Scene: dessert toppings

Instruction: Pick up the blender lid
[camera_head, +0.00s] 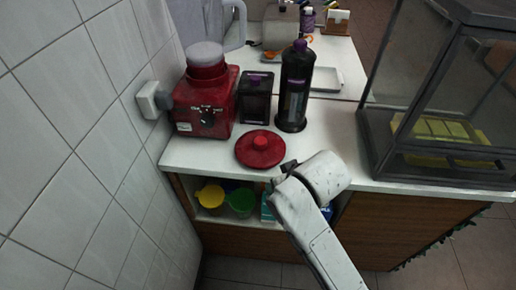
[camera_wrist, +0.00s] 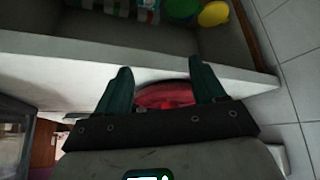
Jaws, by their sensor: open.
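The blender lid (camera_head: 260,149) is a round red disc with a raised knob, lying flat on the white counter in front of the red blender base (camera_head: 206,103). My gripper (camera_head: 288,171) is at the counter's front edge, just right of and nearer than the lid. In the wrist view my gripper (camera_wrist: 162,88) is open, with two dark green fingers apart. The red lid (camera_wrist: 165,95) shows between them, partly hidden by the gripper body. I cannot tell whether the fingers touch it.
A black bottle (camera_head: 295,87) and a dark purple-topped container (camera_head: 255,97) stand behind the lid. A glass display case (camera_head: 440,110) is at right, a tiled wall (camera_head: 75,120) at left. A shelf below holds a yellow bowl (camera_head: 209,195) and a green bowl (camera_head: 242,202).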

